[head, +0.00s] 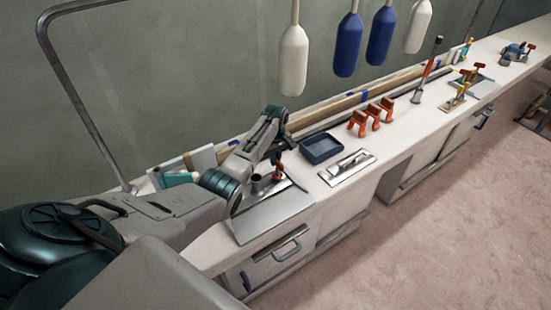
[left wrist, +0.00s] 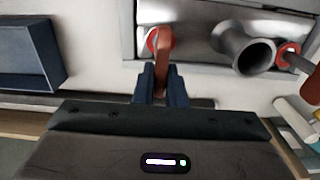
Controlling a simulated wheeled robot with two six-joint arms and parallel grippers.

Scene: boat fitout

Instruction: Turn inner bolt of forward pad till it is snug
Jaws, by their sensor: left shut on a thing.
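A grey metal pad (head: 272,217) lies on the white bench in the head view, and its plate (left wrist: 205,17) fills the top of the left wrist view. A short open grey tube (left wrist: 243,50) stands on it. A bolt with an orange-red handle (left wrist: 163,52) and a red ring rises left of the tube in the wrist view. My left gripper (left wrist: 161,80) is shut on this handle; the handle (head: 278,172) also shows below the jaws in the head view. A second red-ringed bolt (left wrist: 288,52) is right of the tube. My right gripper is not in view.
A dark blue tray (head: 321,149) is close beside the gripper. Beyond it are a second metal plate (head: 347,167) and several orange clamps (head: 371,116). Blue and white fenders hang above. A curved metal rail (head: 85,90) rises at left.

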